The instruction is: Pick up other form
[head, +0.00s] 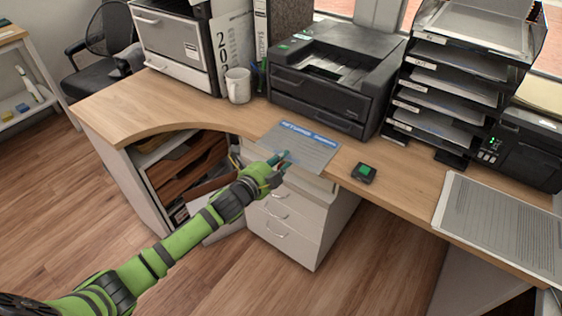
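A grey printed form with a blue header band (312,153) lies at the front edge of the desk, below the printer. My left gripper (282,158) is at the form's front edge, with its teal fingertips overlapping the sheet in the picture. The fingers are small here, and I cannot tell whether they are apart or closed on the paper. A second, larger sheet with grey printed lines (503,227) lies on the right part of the desk, well away from the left gripper. My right gripper is not in view.
A small black device with a green screen (364,173) sits right of the form. Behind stand a white mug (238,86), a black printer (333,75) and a stacked paper tray (459,80). Drawers (283,217) and an open shelf (187,170) are under the desk.

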